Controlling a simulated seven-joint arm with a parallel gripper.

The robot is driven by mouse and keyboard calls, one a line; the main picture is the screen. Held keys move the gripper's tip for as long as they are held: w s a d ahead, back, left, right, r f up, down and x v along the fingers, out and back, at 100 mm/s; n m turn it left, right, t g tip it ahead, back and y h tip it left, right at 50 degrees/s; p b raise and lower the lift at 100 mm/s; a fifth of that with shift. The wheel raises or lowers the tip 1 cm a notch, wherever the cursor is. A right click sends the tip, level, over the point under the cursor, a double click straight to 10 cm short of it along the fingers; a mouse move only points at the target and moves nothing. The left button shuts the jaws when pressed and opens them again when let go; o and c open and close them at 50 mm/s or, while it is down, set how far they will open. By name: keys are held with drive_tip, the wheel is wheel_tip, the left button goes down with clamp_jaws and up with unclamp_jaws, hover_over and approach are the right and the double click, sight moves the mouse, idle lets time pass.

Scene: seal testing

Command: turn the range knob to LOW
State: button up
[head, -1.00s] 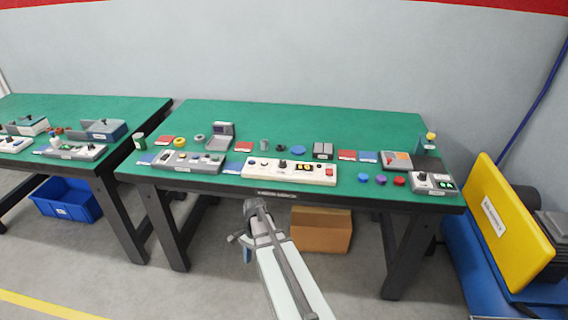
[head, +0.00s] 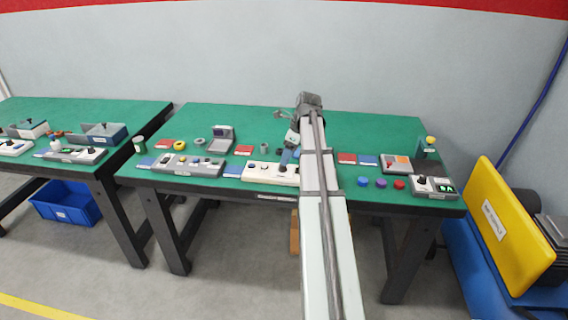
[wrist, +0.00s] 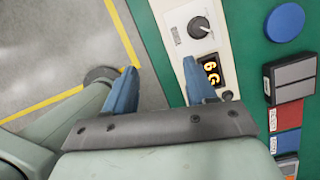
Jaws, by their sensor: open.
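A cream control panel (head: 257,173) lies along the front of the green table, its right part hidden behind my arm. In the wrist view the panel (wrist: 222,40) carries a round dark knob (wrist: 198,27) with a pale dial plate and a lit display (wrist: 211,70). Its markings are too small to read, so I cannot tell which setting it points to. My gripper (wrist: 160,66) is open and empty, its two blue fingers apart. The right finger overlaps the panel edge below the knob; the left is over the floor side. The gripper also shows over the panel in the head view (head: 289,152).
In the wrist view a blue disc (wrist: 285,22), a dark two-part block (wrist: 291,78) and a red pad (wrist: 287,116) lie beyond the panel. A grey control box (head: 187,166) is on the left, another box (head: 434,187) at the right corner. The table's back is clear.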

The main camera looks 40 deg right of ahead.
sight(283, 167)
drive_tip(key=w+d+r+m+t, duration=0.2)
drive_tip(key=d+r+m, duration=0.1)
drive_tip(key=d+r, duration=0.15)
drive_tip(key=shift+h, duration=0.4)
drive_tip(key=x, duration=1.4)
drive_tip(key=shift+s+f, duration=0.15)
drive_tip(key=shift+s, duration=0.15)
drive_tip(key=shift+d, duration=0.1)
drive_tip(key=shift+c, duration=0.3)
clamp_jaws()
